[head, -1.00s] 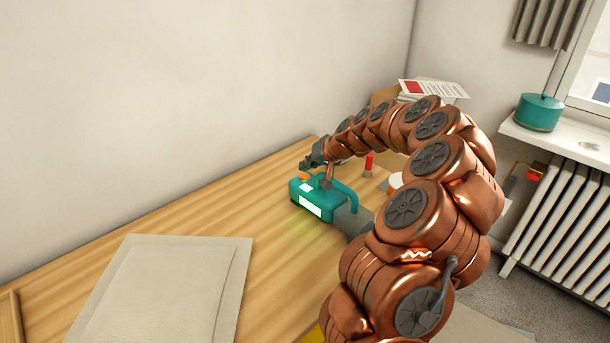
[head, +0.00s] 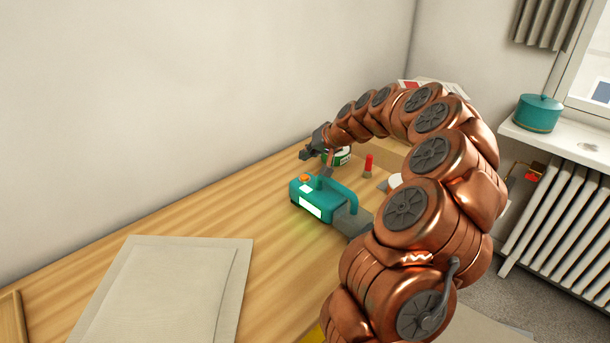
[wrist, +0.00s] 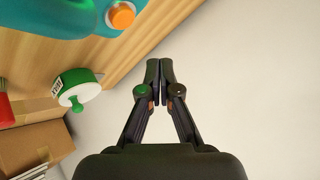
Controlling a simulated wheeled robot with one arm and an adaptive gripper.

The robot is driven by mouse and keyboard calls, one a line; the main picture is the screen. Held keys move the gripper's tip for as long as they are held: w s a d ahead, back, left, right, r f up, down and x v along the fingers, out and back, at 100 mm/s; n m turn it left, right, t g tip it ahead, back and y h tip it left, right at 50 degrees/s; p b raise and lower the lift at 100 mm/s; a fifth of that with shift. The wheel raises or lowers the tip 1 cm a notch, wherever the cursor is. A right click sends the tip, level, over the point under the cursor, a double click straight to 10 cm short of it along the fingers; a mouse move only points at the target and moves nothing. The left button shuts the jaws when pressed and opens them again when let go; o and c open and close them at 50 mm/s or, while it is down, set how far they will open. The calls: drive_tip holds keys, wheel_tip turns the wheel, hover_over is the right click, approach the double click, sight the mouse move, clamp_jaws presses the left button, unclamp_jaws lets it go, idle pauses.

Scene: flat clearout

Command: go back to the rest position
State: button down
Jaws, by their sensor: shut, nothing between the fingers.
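My gripper (head: 308,153) is above the far part of the wooden table, close to the wall, behind the teal device. In the wrist view my gripper (wrist: 159,70) has its two dark fingers together, with nothing between them. My copper arm reaches from the lower right of the head view and arches over the table.
A teal device (head: 337,194) with a lit panel stands below my gripper. Behind it are a green-and-white container (wrist: 75,87), a red-topped item (head: 368,163) and cardboard boxes (wrist: 35,148). Grey flat boards (head: 165,285) lie at front left. A teal pot (head: 538,112) stands on the sill.

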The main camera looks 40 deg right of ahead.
drive_tip(key=shift+r, duration=0.95)
drive_tip(key=s+a+r+n+g+y+p, duration=0.15)
drive_tip(key=s+a, duration=0.25)
drive_tip(key=a, duration=0.5)
drive_tip(key=s+a+r+n+g+p, duration=0.1)
drive_tip(key=s+a+r+n+g, duration=0.2)
drive_tip(key=a, duration=0.5)
drive_tip(key=s+a+r+n+y+p, duration=0.1)
drive_tip(key=s+a+r+p, duration=0.15)
drive_tip(key=s+a, duration=0.45)
drive_tip(key=s+a+g+h+p, duration=0.2)
drive_tip(key=s+a+g, duration=0.1)
drive_tip(key=s, duration=1)
drive_tip(key=s+a+f+g+h+p, duration=0.1)
drive_tip(key=s+a+g+h, duration=0.1)
drive_tip(key=s, duration=1.2)
drive_tip(key=shift+s+a+f+n+g+h+p, duration=0.2)
drive_tip(key=shift+s+a+n+g+h+p, duration=0.15)
drive_tip(key=shift+g, duration=0.3)
